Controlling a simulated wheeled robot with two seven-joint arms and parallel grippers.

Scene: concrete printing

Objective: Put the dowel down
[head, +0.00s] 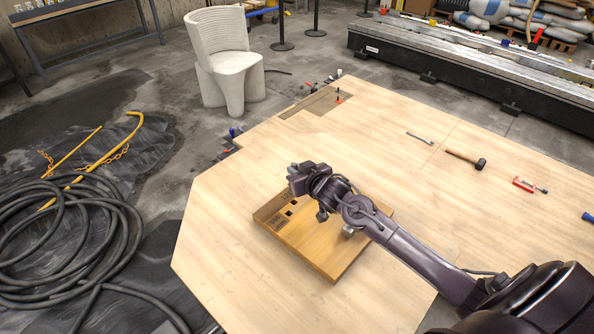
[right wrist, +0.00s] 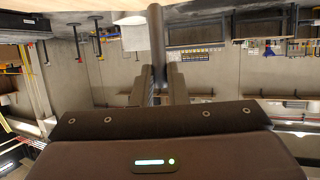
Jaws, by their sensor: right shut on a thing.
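The dowel (right wrist: 157,40) shows in the right wrist view as a dark, straight rod between the two fingers of my right gripper (right wrist: 157,85). The gripper is shut on it. In the head view my right gripper (head: 298,178) is above the far left part of a wooden block (head: 318,255) with dark square holes. I cannot make out the dowel in the head view. How far its end is from any surface cannot be told. My left gripper is not in view.
The block lies on a large pale wooden table (head: 225,210). A chisel-like tool (head: 420,138), a mallet (head: 466,157) and a red clamp (head: 529,186) lie to the right. The table's left side is clear. A white chair (head: 222,60) stands beyond it.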

